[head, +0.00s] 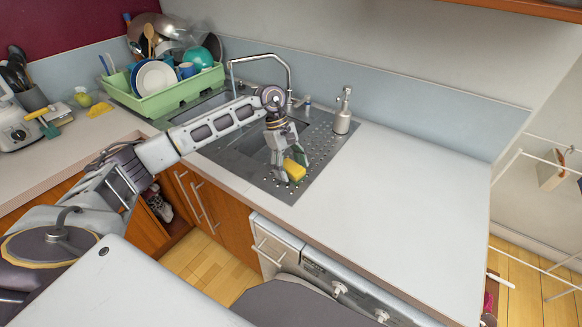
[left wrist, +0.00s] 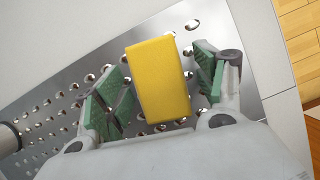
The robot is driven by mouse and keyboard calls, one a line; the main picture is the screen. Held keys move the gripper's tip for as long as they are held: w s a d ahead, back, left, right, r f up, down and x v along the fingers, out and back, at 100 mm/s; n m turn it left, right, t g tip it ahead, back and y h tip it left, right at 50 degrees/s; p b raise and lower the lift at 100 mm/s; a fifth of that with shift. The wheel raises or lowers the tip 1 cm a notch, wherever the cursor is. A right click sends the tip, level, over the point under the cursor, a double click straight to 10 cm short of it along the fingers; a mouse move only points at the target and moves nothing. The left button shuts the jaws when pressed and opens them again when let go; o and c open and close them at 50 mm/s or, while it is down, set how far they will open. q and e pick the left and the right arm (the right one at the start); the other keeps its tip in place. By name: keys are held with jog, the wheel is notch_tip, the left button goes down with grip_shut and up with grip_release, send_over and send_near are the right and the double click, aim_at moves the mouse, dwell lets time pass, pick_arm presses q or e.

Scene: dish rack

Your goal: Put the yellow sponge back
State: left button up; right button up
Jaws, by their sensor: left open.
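The yellow sponge (head: 295,170) is on the perforated metal drainboard (head: 325,150) beside the sink. In the left wrist view the sponge (left wrist: 158,80) appears as a yellow block between the two green-padded fingers. My left gripper (head: 283,174) is open over the drainboard, with its fingers pointing down beside the sponge. In the left wrist view my left gripper (left wrist: 158,98) shows gaps between the sponge and both finger pads. The sponge's underside is hidden. My right gripper is not in view.
A soap dispenser (head: 343,112) stands at the drainboard's back edge. The faucet (head: 285,62) arches over the sink (head: 255,140). A green dish rack (head: 170,97) full of dishes stands at the back left. The white counter (head: 400,200) to the right is clear.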

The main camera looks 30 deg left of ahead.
pick_arm(q)
jog(key=shift+r, duration=0.1)
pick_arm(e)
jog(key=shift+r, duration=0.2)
pick_arm(q)
jog(key=shift+r+p, duration=0.95)
jog(key=shift+p, duration=0.25)
jog(key=shift+r+p, duration=2.15)
jog(key=shift+r, duration=0.35)
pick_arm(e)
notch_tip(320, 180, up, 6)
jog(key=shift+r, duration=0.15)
pick_arm(q)
jog(key=shift+d+p, duration=0.1)
jog(key=shift+p, duration=0.2)
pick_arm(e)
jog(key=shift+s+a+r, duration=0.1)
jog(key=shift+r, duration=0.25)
